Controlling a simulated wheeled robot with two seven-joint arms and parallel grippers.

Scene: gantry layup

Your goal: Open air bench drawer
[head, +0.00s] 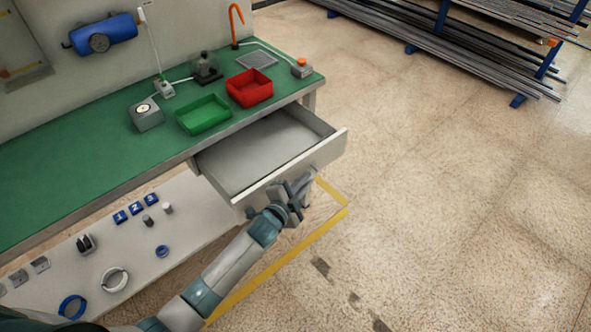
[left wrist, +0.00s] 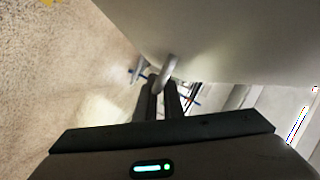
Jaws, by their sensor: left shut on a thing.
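The drawer (head: 262,158) of the green-topped bench (head: 75,171) is pulled well out, and its inside looks empty. Its pale front panel (head: 325,154) faces the floor area to the right. My left gripper (head: 297,190) is at the outer side of the front panel. In the left wrist view the gripper fingers (left wrist: 162,88) are shut on the drawer handle (left wrist: 167,70), a grey bar beside the large pale panel. In the head view the gripper hides the handle. My right gripper is not in view.
A green bin (head: 203,114), a red bin (head: 249,88) and a grey gauge box (head: 146,115) stand on the bench. A lower shelf (head: 190,222) holds rings and small parts. Open floor lies right; a rack of bars (head: 470,45) stands far back.

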